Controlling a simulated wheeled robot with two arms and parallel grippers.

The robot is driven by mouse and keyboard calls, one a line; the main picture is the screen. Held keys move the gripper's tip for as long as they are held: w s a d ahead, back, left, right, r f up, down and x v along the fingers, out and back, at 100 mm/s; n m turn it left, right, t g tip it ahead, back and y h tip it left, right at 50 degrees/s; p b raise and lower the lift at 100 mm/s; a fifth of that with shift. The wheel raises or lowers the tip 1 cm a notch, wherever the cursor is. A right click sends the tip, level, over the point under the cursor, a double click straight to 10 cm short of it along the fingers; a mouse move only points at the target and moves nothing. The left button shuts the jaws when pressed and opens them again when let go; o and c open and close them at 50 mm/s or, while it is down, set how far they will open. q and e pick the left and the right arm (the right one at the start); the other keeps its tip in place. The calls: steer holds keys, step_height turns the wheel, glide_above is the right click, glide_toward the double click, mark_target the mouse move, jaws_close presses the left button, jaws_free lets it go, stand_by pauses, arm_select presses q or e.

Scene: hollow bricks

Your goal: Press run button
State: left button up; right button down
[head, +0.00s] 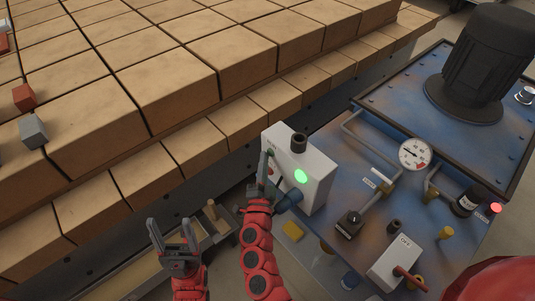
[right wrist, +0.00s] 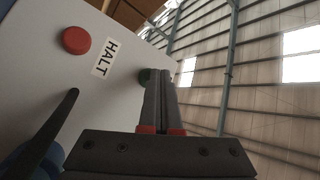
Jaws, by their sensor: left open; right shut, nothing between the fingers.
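A pale control box (head: 318,168) with a lit green lamp (head: 301,176) stands at the corner of the blue machine. In the right wrist view, its panel (right wrist: 45,60) carries a red button (right wrist: 76,40) beside a HALT label (right wrist: 106,57). A dark green button (right wrist: 143,75) is partly hidden behind my right fingertips. My right gripper (head: 263,158) is shut and empty, with its tips at the box's button face; it also fills the lower right wrist view (right wrist: 162,75). Whether the tips touch the green button, I cannot tell. My left gripper (head: 170,222) is open and empty, lower left of the box.
Rows of tan bricks (head: 160,85) fill the upper left. The blue machine (head: 335,235) carries a pressure gauge (head: 414,153), a black motor (head: 480,65), a switch box (head: 397,262) and pipes. A dark lever (right wrist: 50,135) sticks out from the panel below the red button.

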steer(key=shift+s+a, duration=0.15)
steer(key=s+a, duration=0.3)
steer(key=a, duration=0.2)
steer(key=shift+s, duration=0.3)
stand_by(0.6)
